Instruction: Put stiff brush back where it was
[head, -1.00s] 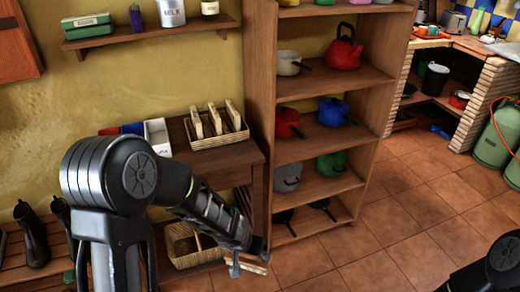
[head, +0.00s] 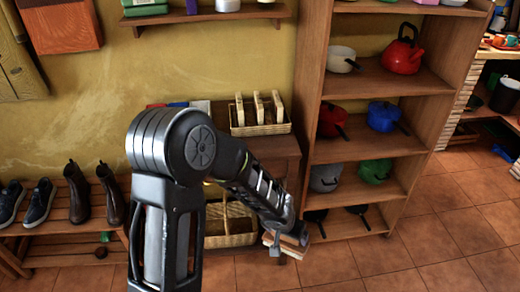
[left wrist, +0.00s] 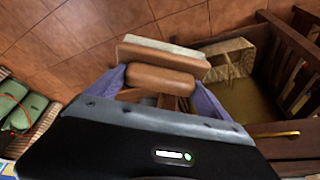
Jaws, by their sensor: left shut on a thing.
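The stiff brush, a brown wooden block with a pale bristle face (left wrist: 165,55), is held across my left gripper (left wrist: 160,90), one finger at each end. In the head view, the brush (head: 290,247) is at the end of my left arm, and my left gripper (head: 280,238) is in front of the side table (head: 272,147). The held brush is clear of the surfaces around it, as far as I can see. My right gripper is not in view.
A wicker tray (head: 262,130) with several upright wooden-backed pieces stands on the side table, and a handled basket (head: 230,232) sits below. An open shelf (head: 375,145) with pots stands to the right. A shoe rack (head: 50,240) is at the left. Tiled floor is free at the right.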

